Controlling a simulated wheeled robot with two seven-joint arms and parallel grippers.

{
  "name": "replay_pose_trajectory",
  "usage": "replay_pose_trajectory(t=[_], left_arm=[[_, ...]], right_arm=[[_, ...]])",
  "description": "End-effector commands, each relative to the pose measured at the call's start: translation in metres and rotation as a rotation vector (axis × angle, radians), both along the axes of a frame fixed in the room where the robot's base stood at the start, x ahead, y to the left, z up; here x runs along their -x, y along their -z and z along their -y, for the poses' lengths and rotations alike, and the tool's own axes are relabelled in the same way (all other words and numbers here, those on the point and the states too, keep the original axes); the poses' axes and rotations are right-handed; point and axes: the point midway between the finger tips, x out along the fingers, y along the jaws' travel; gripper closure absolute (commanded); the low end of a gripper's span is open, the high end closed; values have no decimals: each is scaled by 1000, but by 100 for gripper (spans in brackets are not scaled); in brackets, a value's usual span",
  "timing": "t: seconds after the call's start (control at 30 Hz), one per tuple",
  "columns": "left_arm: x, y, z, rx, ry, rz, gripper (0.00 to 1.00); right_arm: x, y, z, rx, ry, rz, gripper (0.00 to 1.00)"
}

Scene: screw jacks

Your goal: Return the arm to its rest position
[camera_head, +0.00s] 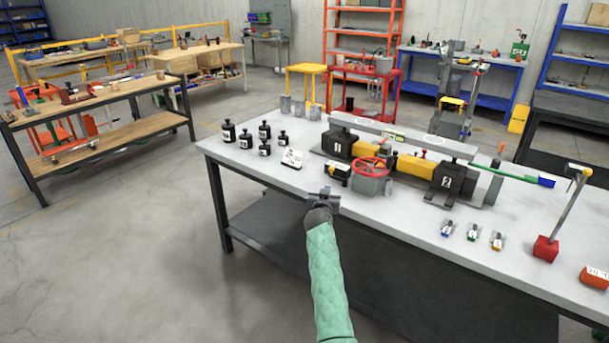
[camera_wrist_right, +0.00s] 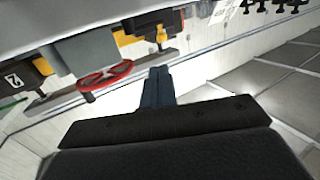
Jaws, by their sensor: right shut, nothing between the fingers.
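My right arm comes in from the bottom in a pale green sleeve. Its gripper (camera_head: 324,194) is at the table's front edge, in front of the red handwheel (camera_head: 369,168). In the wrist view the fingers (camera_wrist_right: 158,85) are shut together with nothing between them. The handwheel also shows in the wrist view (camera_wrist_right: 104,76), apart from the fingers. My left gripper is not in view.
The grey table (camera_head: 400,222) has bare room along its front edge. Small coloured parts (camera_head: 472,233) and a red block with a pole (camera_head: 545,249) stand right. Open floor lies left.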

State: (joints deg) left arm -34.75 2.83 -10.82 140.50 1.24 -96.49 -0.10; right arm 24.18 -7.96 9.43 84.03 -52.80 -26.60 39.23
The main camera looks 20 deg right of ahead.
Motion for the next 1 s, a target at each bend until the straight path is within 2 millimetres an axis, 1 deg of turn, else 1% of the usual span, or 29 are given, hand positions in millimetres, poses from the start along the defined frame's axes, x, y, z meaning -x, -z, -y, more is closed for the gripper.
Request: replay_pose_trajectory(t=[0.17,0.27,0.37,0.47,0.57,0.63,0.83,0.9,0.97,1.0], left_arm=[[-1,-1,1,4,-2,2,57],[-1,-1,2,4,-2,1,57],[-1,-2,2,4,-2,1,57],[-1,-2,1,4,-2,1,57],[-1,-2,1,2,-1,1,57],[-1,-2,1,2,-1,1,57],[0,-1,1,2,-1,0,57],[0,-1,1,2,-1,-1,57],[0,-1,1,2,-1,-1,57],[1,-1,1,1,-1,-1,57]], right_arm=[[0,1,1,32,1,-20,100],[5,11,7,66,34,-97,100],[11,25,13,61,67,-197,100],[22,26,19,33,93,-280,100],[34,16,20,-4,102,-344,100],[43,5,17,-32,95,-383,100],[74,-39,-2,-101,31,-467,100],[90,-48,-13,-118,-8,-501,100],[109,-51,-23,-132,-47,-535,100],[122,-52,-31,-140,-76,-560,100]])
